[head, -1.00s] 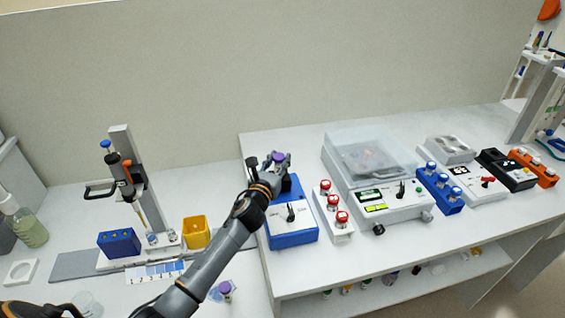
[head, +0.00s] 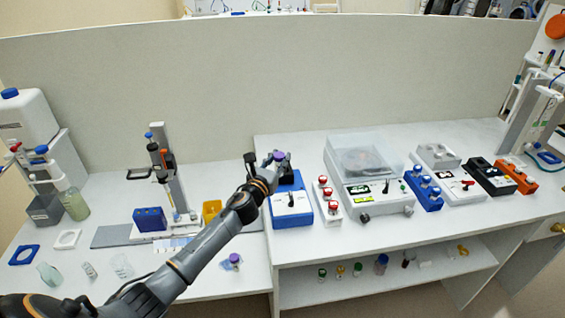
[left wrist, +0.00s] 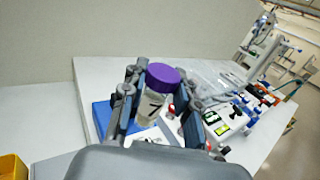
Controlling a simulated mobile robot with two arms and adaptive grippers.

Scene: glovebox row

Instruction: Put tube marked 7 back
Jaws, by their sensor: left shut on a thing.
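My left gripper (head: 267,164) is shut on a tube with a purple cap (head: 280,156), held above the back of a blue device (head: 291,208) with a white top panel and a dark lever. In the left wrist view the purple-capped tube (left wrist: 154,108) sits upright between the fingers (left wrist: 152,112). A dark mark like a 7 shows on its pale wall. The blue device (left wrist: 102,115) lies below and behind the gripper there. My right gripper is not in view.
Right of the blue device stand a white rack with red-capped tubes (head: 327,200), a clear-lidded machine (head: 378,196) and a blue rack (head: 424,188). A pipette stand (head: 160,165) and yellow box (head: 211,212) are left. A tall panel (head: 300,75) closes the back.

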